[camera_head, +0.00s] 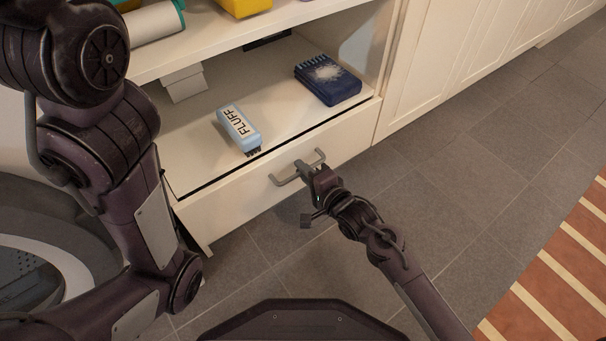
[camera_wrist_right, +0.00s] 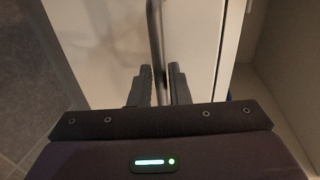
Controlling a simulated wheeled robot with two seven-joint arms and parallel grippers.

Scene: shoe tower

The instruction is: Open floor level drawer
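The floor-level drawer (camera_head: 235,205) has a cream front under the lowest shelf and looks shut, with a thin dark gap along its top edge. Its grey bar handle (camera_head: 285,180) is at the middle of the front. My right gripper (camera_head: 308,170) is at the handle. In the right wrist view, the handle bar (camera_wrist_right: 155,45) runs between the two fingers of my right gripper (camera_wrist_right: 160,88). The fingers stand apart with a small gap to the bar, so the gripper looks open around it. My left arm is at the left; its gripper is not in view.
A FLUFF brush (camera_head: 238,128) and a dark blue box-like item (camera_head: 327,80) lie on the shelf (camera_head: 225,90) above the drawer. A white box (camera_head: 184,84) is further back. Grey tiled floor (camera_head: 480,170) is clear at the right. A striped rug (camera_head: 560,275) lies bottom right.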

